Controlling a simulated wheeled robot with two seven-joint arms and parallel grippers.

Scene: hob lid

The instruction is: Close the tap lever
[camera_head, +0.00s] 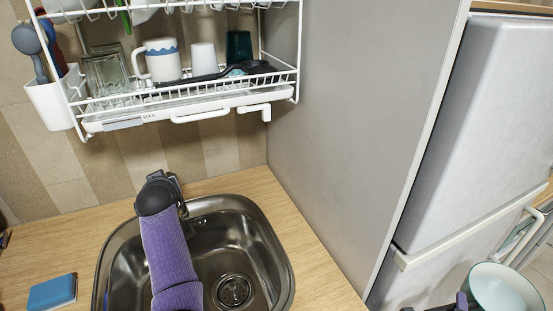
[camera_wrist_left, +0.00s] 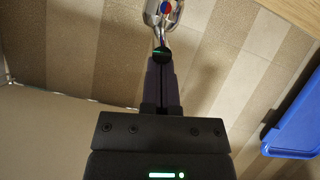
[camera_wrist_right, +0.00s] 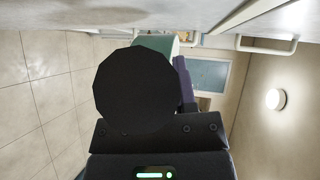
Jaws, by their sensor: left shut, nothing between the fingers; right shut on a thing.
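The chrome tap (camera_wrist_left: 164,10) shows at the top of the left wrist view, with a red and blue mark on it. Its thin lever (camera_wrist_left: 160,34) points down toward my left gripper (camera_wrist_left: 162,58). That gripper is shut and empty, its tips close to the lever's end; I cannot tell whether they touch. In the head view my left arm hides most of the tap. My right gripper (camera_head: 461,301), at the bottom right, is shut on a pale round pan (camera_head: 502,288). In the right wrist view a dark round part (camera_wrist_right: 148,90) covers the right gripper's fingertips.
The steel sink (camera_head: 266,250) lies under my left arm. A blue sponge (camera_head: 52,292) is on the counter at the left. A dish rack (camera_head: 190,100) with cups and a black ladle hangs above. A grey panel (camera_head: 340,110) and a fridge (camera_head: 470,130) stand at the right.

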